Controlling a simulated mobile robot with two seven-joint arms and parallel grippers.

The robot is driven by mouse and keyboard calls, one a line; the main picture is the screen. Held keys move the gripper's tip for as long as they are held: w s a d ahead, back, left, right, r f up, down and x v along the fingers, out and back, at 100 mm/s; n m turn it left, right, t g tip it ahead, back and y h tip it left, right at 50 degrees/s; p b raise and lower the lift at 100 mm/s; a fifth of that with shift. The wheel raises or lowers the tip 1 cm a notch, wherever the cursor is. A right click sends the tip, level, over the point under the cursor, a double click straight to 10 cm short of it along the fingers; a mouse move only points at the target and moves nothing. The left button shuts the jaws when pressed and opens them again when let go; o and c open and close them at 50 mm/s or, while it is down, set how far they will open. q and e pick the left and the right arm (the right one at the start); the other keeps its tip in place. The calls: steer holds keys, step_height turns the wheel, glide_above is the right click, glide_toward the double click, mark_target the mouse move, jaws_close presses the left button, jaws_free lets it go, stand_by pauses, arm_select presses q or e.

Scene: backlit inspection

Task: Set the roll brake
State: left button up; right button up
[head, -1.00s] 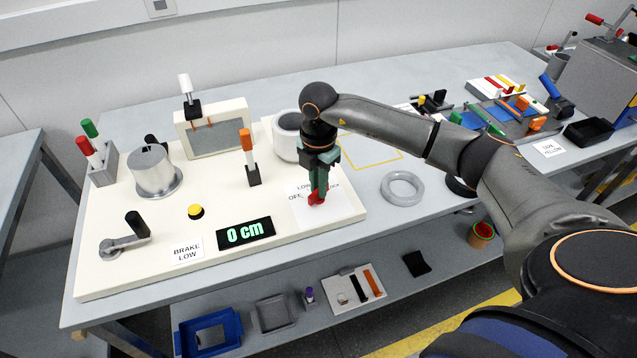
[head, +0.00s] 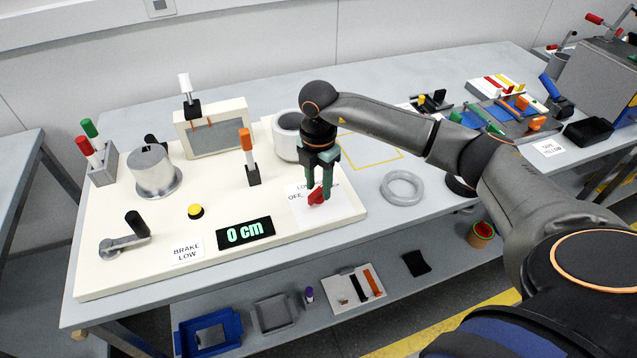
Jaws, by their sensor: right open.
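The roll brake control is a red knob (head: 317,196) on a white label plate (head: 338,207) at the right end of the cream board. The plate's lettering is partly hidden; "OFF" and "LO" show. My right gripper (head: 318,198) points down over the knob with its green fingers open, one on either side of it. I cannot tell whether the fingers touch the knob. A card reading "BRAKE LOW" (head: 187,250) lies at the board's front. My left gripper is not in view.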

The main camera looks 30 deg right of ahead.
mark_target(318, 189)
step_height(318, 189, up, 12)
steer(key=b, duration=0.1)
steer(key=shift+r, duration=0.2)
stand_by(0.5)
